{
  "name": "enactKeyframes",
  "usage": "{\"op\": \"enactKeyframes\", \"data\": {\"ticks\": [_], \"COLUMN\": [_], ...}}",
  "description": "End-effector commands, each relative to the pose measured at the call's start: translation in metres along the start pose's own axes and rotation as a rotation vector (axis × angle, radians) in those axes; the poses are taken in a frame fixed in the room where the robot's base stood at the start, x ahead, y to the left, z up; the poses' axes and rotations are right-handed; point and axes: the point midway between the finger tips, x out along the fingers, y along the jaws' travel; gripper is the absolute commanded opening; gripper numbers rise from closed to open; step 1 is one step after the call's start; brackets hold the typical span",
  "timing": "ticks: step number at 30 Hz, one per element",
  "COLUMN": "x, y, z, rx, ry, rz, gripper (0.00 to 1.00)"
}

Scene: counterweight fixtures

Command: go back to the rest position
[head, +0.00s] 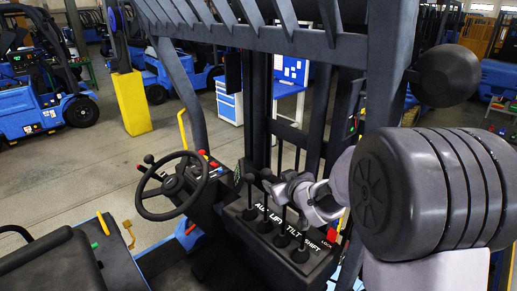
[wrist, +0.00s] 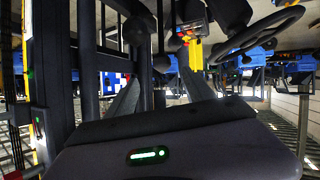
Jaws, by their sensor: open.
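In the head view my wrist and gripper hang low over the lever console, right of the steering wheel (head: 173,186). The console (head: 255,222) carries several black-knobbed levers and a label strip reading AUX, LIFT, TILT and SHIFT. The gripper overlaps some levers in the head view, and I cannot tell whether it touches any. A dark housing with a lit green bar fills the bottom of the wrist view.
Dark mast posts (head: 259,95) and overhead guard bars stand close around my arm. A seat (head: 62,264) is at the lower left. A yellow post (head: 132,103), blue forklifts (head: 46,110) and a blue-and-white cabinet (head: 229,103) stand behind. Open floor lies left of the steering wheel.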

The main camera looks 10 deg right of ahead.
Motion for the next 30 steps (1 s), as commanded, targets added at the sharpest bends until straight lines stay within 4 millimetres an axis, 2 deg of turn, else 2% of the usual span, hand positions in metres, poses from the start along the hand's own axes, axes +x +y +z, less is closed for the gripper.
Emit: {"op": "enactKeyframes", "data": {"ticks": [2,4,8,11,15,18,21,23,26,30], "x": [-0.004,-0.018,-0.058,-0.091,-0.135,-0.161,-0.179,-0.186,-0.193,-0.195], "y": [-0.001,-0.004,-0.021,-0.049,-0.105,-0.146,-0.175,-0.186,-0.193,-0.193], "z": [0.026,0.059,0.134,0.198,0.295,0.35,0.383,0.394,0.398,0.396], "rx": [0.033,0.092,0.24,0.363,0.538,0.636,0.699,0.723,0.739,0.741], "ry": [-0.028,-0.083,-0.204,-0.299,-0.433,-0.514,-0.57,-0.592,-0.609,-0.612], "rz": [0.04,0.093,0.167,0.184,0.148,0.095,0.045,0.025,0.01,0.009], "gripper": [0.62,0.62,0.62,0.62,0.62,0.62,0.62,0.62,0.62,0.62]}}
